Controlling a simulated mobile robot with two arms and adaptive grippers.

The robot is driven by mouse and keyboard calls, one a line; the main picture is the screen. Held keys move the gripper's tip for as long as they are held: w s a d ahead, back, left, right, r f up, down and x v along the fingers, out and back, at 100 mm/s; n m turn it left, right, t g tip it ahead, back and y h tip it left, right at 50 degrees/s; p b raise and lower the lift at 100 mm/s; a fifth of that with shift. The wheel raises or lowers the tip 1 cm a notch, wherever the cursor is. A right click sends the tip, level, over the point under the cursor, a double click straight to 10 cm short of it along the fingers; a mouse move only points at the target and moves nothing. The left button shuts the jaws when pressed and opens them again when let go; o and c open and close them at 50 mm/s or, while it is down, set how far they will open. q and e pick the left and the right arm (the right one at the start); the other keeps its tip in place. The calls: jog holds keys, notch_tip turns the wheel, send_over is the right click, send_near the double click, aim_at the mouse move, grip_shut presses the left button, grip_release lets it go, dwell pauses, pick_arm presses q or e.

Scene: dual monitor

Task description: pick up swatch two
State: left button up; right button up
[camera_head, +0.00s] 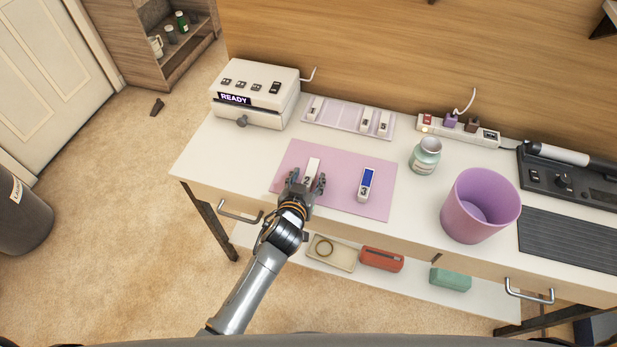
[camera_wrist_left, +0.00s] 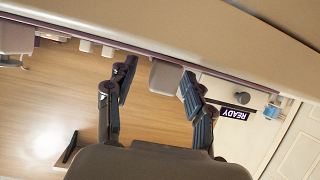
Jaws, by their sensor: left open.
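Swatch two (camera_head: 313,165), a small white block marked 2, lies on the pink mat (camera_head: 342,157) on the white desk. My left gripper (camera_head: 306,183) is open at its near end, with a finger on each side of it in the head view. In the left wrist view my two dark fingers (camera_wrist_left: 155,90) are spread apart, with a grey block (camera_wrist_left: 163,76) between them, likely swatch two. I cannot tell whether the fingers touch it. My right gripper is not in view.
A swatch with a blue face (camera_head: 366,179) stands to the right on the mat. A READY machine (camera_head: 262,80) and a pale tray with several swatches (camera_head: 346,117) stand behind. A jar (camera_head: 425,157) and a purple bin (camera_head: 470,222) are to the right.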

pick_arm(q)
jog(key=c, duration=1)
